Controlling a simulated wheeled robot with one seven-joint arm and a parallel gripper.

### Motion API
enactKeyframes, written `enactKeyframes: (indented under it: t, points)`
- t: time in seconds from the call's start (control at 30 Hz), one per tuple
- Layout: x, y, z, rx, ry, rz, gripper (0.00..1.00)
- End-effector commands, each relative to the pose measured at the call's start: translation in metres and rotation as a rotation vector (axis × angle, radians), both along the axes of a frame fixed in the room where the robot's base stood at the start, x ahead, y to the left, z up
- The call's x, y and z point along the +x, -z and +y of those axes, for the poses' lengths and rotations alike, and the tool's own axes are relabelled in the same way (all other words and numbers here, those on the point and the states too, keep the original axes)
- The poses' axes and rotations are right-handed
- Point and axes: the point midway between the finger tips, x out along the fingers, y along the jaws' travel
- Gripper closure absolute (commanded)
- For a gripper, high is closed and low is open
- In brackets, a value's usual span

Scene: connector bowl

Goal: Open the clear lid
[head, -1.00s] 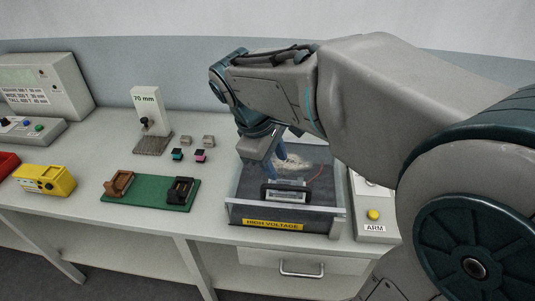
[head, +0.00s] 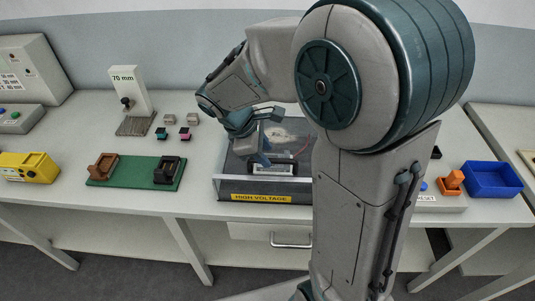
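The box (head: 225,188) with the yellow HIGH VOLTAGE label stands at the front of the bench in the middle of the head view. Its clear lid (head: 236,170) appears down over the box, with a dark bar handle (head: 273,169) near the front edge. My gripper (head: 262,160) points down over the lid, just behind and left of the handle. Contact with the handle cannot be made out. The fingers are small and partly hidden, so their opening is unclear. My arm covers the right side of the box.
Left of the box, a green board (head: 130,180) carries a brown and a black holder. Small colored blocks (head: 185,134) and the 70 mm stand (head: 128,90) are behind it. A yellow device (head: 28,167) is far left. A blue bin (head: 493,180) is at right. A drawer handle (head: 291,243) sits below.

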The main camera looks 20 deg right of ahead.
Motion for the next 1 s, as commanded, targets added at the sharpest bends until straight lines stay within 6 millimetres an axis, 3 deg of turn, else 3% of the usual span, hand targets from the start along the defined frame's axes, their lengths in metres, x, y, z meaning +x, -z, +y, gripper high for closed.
enactKeyframes:
  t: [0.2, 0.5, 0.53, 0.67, 1.0]
  points:
    - [0.001, 0.018, -0.008, 0.000, 0.000, 0.000, 0.64]
    - [0.001, 0.021, -0.009, 0.001, 0.000, 0.000, 0.64]
    - [0.001, 0.021, -0.009, 0.001, 0.000, 0.000, 0.67]
    - [0.001, 0.020, -0.009, 0.001, 0.001, -0.001, 1.00]
    - [0.003, 0.011, -0.004, 0.001, -0.013, -0.002, 1.00]
